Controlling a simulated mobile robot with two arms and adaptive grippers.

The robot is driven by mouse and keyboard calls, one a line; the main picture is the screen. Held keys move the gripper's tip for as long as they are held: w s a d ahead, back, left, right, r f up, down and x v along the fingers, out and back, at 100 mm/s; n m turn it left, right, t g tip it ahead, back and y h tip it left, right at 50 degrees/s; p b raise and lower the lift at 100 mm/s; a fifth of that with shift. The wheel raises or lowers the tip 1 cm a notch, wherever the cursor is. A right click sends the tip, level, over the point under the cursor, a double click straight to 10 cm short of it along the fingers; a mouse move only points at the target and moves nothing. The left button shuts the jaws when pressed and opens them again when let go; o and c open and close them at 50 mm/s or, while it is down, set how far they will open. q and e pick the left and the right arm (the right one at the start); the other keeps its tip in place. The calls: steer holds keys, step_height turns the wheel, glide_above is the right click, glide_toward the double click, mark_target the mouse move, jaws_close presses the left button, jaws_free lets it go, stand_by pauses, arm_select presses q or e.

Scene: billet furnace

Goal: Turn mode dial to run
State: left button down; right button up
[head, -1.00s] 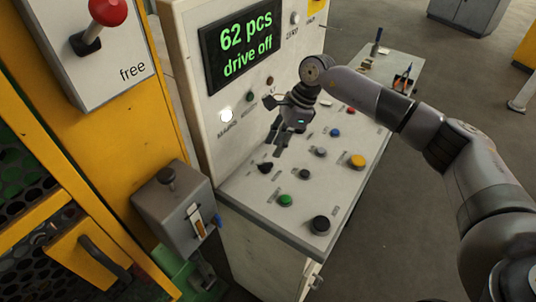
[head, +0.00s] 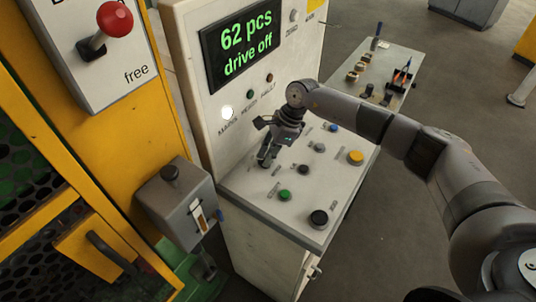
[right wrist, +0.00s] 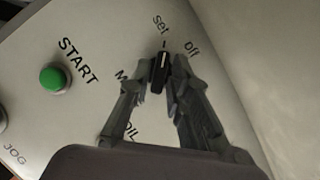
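The mode dial (right wrist: 160,72) is a small black knob with a white pointer line, on the sloped panel of the control desk (head: 325,195). In the right wrist view its pointer faces the "set" mark, with "off" to the right; no "run" label is readable. My right gripper (head: 264,162) is down at the panel, and in the right wrist view its fingertips (right wrist: 160,80) stand one on each side of the knob. Whether they press on it cannot be told. The dial is hidden behind the gripper in the head view. My left gripper is not in view.
A green START button (right wrist: 54,78) is beside the dial. Blue, yellow, green and black buttons or knobs stand nearby on the panel. The display (head: 240,45) reads "62 pcs, drive off". A grey box (head: 178,200) and a red-knobbed lever (head: 113,20) are at the left.

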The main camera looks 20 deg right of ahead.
jaws_close()
